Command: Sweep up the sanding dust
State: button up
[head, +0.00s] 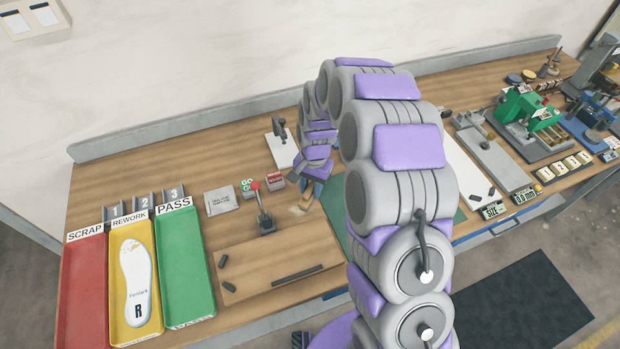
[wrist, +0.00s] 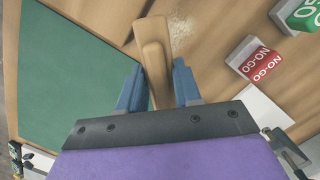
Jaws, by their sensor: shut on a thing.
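My gripper (wrist: 160,88) is shut on a wooden brush (wrist: 153,50) in the wrist view, with a blue finger on each side of its handle. In the head view the brush (head: 306,196) shows small, low over the wooden bench, just below the end of my arm. A pale speckled patch of sanding dust (wrist: 180,24) lies on the wood right beside the brush's far end in the wrist view. Whether the bristles touch the bench is hidden.
A green mat (wrist: 60,80) lies beside the brush. Red NO-GO blocks (wrist: 260,62) and a lever fixture (head: 265,222) stand close by. Red, yellow and green trays (head: 190,285) are at left; an insole (head: 136,280) lies in the yellow one. Machines (head: 530,125) stand at right.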

jog(key=shift+r, duration=0.9)
jog(key=shift+d+r+p, duration=0.45)
jog(key=shift+d+r, duration=0.1)
jog(key=shift+r, duration=0.1)
jog(key=shift+a, duration=0.1)
jog(key=shift+a+f, duration=0.1)
jog(key=shift+a, duration=0.25)
